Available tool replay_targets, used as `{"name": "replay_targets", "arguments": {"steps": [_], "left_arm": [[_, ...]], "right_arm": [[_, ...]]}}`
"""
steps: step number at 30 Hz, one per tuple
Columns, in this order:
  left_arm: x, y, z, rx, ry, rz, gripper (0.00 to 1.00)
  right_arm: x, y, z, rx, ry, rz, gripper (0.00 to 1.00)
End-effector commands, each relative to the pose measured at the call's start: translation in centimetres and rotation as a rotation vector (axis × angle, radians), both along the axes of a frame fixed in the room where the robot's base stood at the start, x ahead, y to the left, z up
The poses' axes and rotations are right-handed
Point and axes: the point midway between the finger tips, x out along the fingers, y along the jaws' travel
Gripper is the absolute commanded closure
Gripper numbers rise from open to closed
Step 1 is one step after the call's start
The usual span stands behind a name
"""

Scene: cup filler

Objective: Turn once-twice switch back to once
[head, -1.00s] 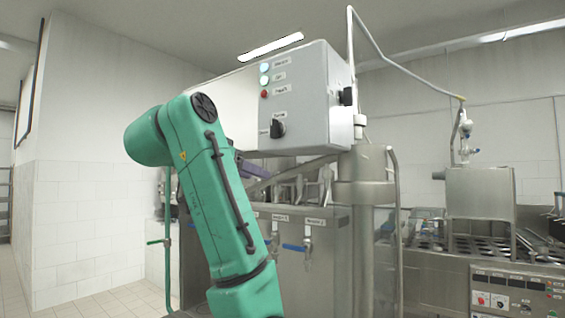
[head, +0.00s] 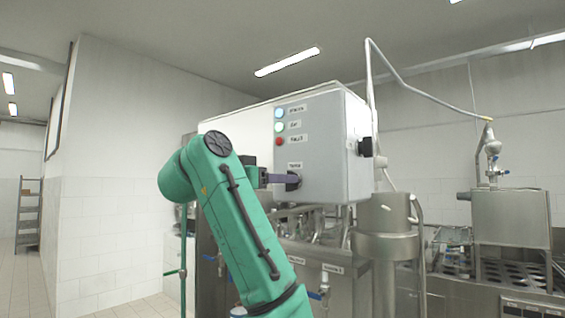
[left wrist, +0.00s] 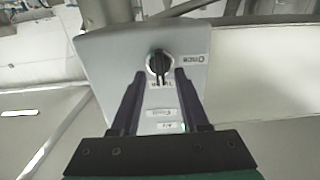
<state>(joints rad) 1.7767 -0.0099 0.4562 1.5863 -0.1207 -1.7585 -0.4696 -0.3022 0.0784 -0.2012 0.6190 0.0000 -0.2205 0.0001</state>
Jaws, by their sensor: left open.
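The once-twice switch is a black rotary knob (head: 293,181) low on the front of the grey control box (head: 322,150). In the left wrist view the knob (left wrist: 158,65) shows with its bar roughly upright, in line with the label below it, partly hidden, that seems to read Twice. The Once label (left wrist: 199,58) is to its right. My left gripper (head: 288,179) is open in front of the box. Its dark fingertips (left wrist: 160,73) are on either side of the knob's lower part; I cannot tell whether they touch it. My right gripper is out of view.
Two lit buttons and a red one (head: 279,141) are above the knob. A black part (head: 365,147) sticks out of the box's right side. A steel cylinder (head: 387,235) stands below right, and steel tanks with taps are beneath.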

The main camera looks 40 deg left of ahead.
Motion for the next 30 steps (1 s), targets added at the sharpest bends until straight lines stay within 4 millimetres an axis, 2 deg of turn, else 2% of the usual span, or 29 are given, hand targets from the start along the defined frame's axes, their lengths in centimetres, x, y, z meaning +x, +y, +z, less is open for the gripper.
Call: {"name": "replay_targets", "arguments": {"steps": [1,3,10,11,12,14,15,30], "left_arm": [[0.66,-0.03,0.31,0.000,0.001,-0.001,0.55],[1.16,0.02,0.08,0.000,0.002,0.000,0.55],[1.31,0.06,-0.12,0.000,-0.001,0.001,0.55],[1.31,0.06,-0.12,0.000,-0.001,0.001,0.59],[1.30,0.05,-0.11,0.000,-0.001,0.001,0.74],[1.29,0.05,-0.10,0.000,-0.001,0.001,0.97],[1.28,0.05,-0.10,0.000,-0.001,0.001,1.00],[1.22,0.09,-0.10,-0.071,-0.004,0.001,1.00]], "right_arm": [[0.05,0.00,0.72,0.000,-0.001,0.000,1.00],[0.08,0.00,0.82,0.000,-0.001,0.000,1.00],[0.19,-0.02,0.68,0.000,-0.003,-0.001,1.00],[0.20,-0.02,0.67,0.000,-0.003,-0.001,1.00],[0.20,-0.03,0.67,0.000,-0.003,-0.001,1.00],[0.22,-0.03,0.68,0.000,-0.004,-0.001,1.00],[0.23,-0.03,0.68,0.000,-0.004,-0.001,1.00],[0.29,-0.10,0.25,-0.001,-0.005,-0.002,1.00]]}}
